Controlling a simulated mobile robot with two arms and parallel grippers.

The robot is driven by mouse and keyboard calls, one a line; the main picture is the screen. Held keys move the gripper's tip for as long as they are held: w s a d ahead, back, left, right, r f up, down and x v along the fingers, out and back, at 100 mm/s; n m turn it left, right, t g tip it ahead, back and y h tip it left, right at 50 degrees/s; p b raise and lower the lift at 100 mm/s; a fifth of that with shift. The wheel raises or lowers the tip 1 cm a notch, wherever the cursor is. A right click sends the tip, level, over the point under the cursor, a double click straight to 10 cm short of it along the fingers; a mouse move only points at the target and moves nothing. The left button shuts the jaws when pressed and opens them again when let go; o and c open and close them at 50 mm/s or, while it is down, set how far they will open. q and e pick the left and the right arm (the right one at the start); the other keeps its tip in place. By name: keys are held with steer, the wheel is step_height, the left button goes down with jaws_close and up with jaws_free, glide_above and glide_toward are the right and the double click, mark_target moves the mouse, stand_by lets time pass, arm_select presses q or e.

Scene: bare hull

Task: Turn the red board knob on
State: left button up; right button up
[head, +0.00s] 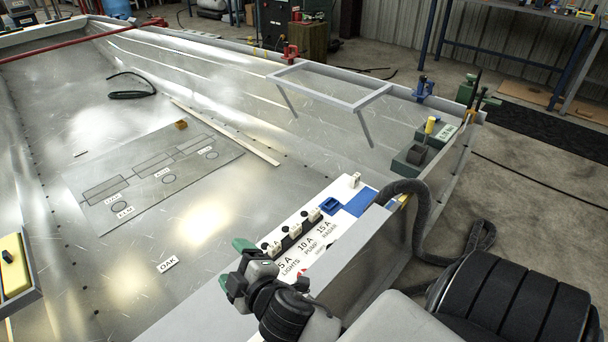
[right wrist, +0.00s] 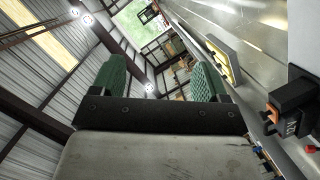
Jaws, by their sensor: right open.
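The white switch board (head: 322,240) lies on the ledge at lower centre in the head view, labelled 5 A LIGHTS, 10 A PUMP and 15 A RADAR. A small red part (head: 303,272), which looks like the knob, peeks out beside my right wrist, mostly hidden by it. A red bit (right wrist: 312,149) also shows at the right edge of the right wrist view; its setting cannot be read. My right gripper (head: 232,266) is open and empty, left of the board. In the right wrist view its green fingers (right wrist: 159,78) stand apart with nothing between them. My left gripper is out of view.
Pale fuses (head: 274,248) sit in black holders along the board. A blue holder (head: 328,206) and a blue pad (head: 361,201) lie behind. A black hose (head: 421,215) loops at right.

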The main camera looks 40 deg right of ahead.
steer(key=w+a+r+n+g+y, duration=0.1)
steer(key=w+a+n+y, duration=0.1)
steer(key=a+n+y, duration=0.65)
steer(key=w+a+r+n+y, duration=0.25)
steer(key=n+y, duration=0.35)
steer(key=n, duration=0.5)
step_height(320, 180, down, 7)
steer(key=s+a+n+g, duration=0.2)
steer(key=a+n+g, duration=0.1)
steer(key=n+g, duration=0.55)
steer(key=d+f+n+g+h, duration=0.75)
steer(key=d+f+h, duration=0.25)
steer(key=d+f, duration=0.3)
steer(key=d+r+g+h, duration=0.2)
steer(key=d+h, duration=0.5)
steer(key=d, duration=0.9)
steer(key=shift+n, duration=0.25)
steer(key=b+x, duration=0.1)
steer(key=x, duration=0.8)
steer(key=shift+w+d, duration=0.1)
steer(key=shift+d, duration=0.1)
steer(key=shift+d+f, duration=0.15)
steer(key=shift+f, duration=0.35)
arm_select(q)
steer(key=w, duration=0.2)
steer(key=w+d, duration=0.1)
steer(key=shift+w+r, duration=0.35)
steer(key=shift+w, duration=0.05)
